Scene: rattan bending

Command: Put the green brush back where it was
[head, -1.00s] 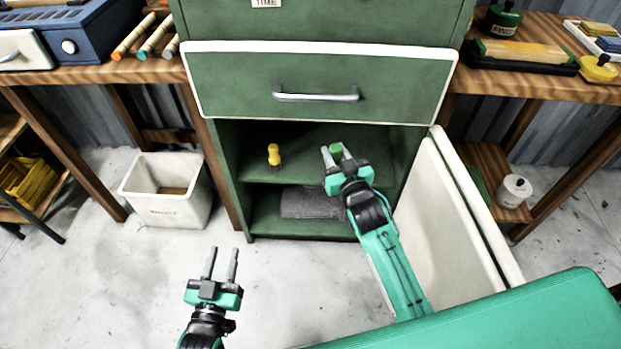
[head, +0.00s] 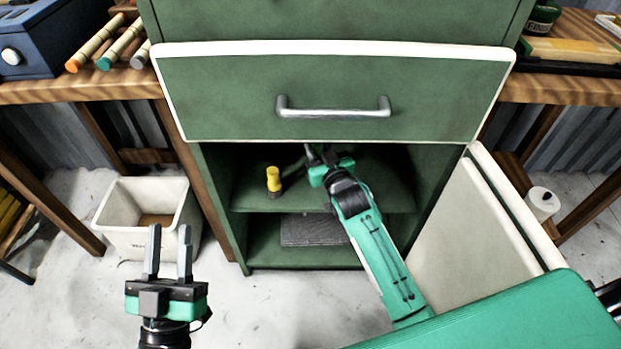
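A green brush (head: 294,168) shows as a dim green shape at the fingertips of my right gripper (head: 314,155), inside the open green cabinet. It looks tilted, and its grip is partly hidden. My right gripper appears shut on it, above the upper shelf (head: 390,197). A yellow-handled brush (head: 273,179) stands upright on that shelf, just left of the green one. My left gripper (head: 168,250) is open and empty, low in front of the cabinet over the floor.
A green drawer front (head: 230,95) with a metal handle overhangs the shelf opening. The open cabinet door (head: 470,235) stands to the right of my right arm. A grey slab (head: 312,230) lies on the lower shelf. A white waste bin (head: 125,235) stands left.

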